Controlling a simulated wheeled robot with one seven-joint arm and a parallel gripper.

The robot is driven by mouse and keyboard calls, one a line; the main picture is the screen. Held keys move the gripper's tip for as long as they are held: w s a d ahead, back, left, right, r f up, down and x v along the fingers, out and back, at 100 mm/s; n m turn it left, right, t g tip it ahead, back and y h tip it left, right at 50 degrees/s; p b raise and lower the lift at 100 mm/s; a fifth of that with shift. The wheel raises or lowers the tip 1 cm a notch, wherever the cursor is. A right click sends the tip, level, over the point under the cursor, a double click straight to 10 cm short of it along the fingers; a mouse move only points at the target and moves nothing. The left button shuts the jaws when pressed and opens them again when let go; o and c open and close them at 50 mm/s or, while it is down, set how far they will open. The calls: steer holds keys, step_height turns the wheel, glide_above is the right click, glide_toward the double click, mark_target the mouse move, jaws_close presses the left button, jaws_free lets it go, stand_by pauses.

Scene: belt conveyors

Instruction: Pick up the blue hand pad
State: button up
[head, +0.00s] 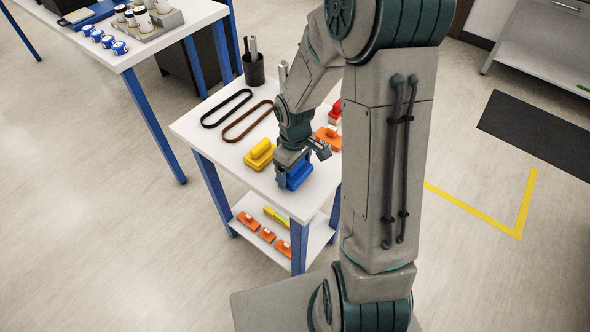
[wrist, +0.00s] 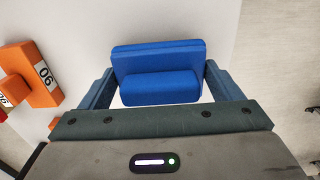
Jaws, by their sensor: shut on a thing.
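The blue hand pad (head: 299,175) is at the front of the small white table, under my gripper (head: 292,172) in the head view. In the wrist view the blue hand pad (wrist: 158,73) lies between the two fingers of my gripper (wrist: 160,88), one at each end of it. My gripper is shut on the pad. Whether the pad touches the tabletop cannot be told. My gripper and wrist hide part of the pad in the head view.
On the white table (head: 214,138), a yellow hand pad (head: 260,154) stands left of my gripper, with two belts (head: 240,115) behind. Orange blocks (wrist: 32,75) and a red one (head: 335,112) lie behind my arm. A dark cup (head: 254,70) stands at the back. The lower shelf holds several orange pieces (head: 266,234).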

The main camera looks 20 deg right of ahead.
step_height(320, 180, up, 3)
steer(key=shift+r, duration=0.1)
steer(key=s+a+r+b, duration=0.1)
steer(key=s+a+r, duration=0.4)
steer(key=s, duration=0.5)
steer(key=shift+s+a+r, duration=0.15)
steer(key=shift+a+r, duration=0.2)
steer(key=shift+r, duration=0.45)
steer(key=shift+o, duration=0.5)
